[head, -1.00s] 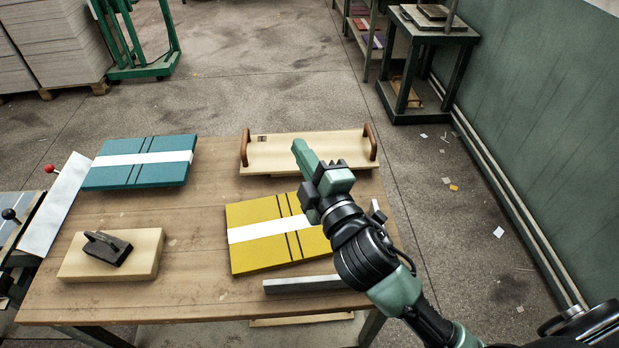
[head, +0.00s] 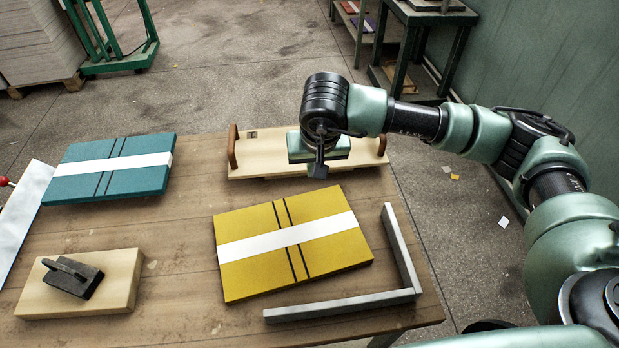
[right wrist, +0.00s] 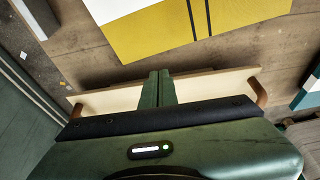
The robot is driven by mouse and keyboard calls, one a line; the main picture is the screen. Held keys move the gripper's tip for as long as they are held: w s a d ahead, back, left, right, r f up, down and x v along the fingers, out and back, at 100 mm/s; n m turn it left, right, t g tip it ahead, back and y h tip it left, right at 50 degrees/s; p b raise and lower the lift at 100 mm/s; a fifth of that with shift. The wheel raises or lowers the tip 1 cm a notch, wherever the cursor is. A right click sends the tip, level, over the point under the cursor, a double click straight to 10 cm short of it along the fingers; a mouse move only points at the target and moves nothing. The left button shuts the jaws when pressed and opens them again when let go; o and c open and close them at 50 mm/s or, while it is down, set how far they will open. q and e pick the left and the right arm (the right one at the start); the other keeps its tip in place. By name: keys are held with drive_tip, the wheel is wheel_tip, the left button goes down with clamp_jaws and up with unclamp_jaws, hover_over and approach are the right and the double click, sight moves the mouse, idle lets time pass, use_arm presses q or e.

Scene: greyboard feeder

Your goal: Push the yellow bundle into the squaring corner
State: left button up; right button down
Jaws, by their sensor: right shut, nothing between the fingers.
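The yellow bundle (head: 250,260), with a white band and dark straps, lies flat and slightly turned on the table. The squaring corner is a grey L-shaped fence (head: 345,306) along the bundle's near and right sides, with a gap to both bars. My right gripper (head: 319,168) is above the wooden tray, just beyond the bundle's far edge and apart from it. In the right wrist view its fingers (right wrist: 157,88) are together and empty, and the yellow bundle (right wrist: 160,38) shows beyond them. My left gripper is not in view.
The wooden tray (head: 265,160) with brown handles stands at the table's far edge. A teal bundle (head: 75,184) lies at the left. A pale block (head: 115,290) carrying a dark handled weight (head: 75,278) is at the near left. The table between these and the yellow bundle is clear.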

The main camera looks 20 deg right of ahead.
drive_tip(key=p+x, duration=0.1)
drive_tip(key=x, duration=0.7)
drive_tip(key=shift+w+d+f+p, duration=0.15)
drive_tip(key=shift+d+f+p, duration=0.1)
drive_tip(key=shift+p, duration=0.1)
drive_tip(key=shift+w+f, duration=0.15)
drive_tip(key=shift+f, duration=0.4)
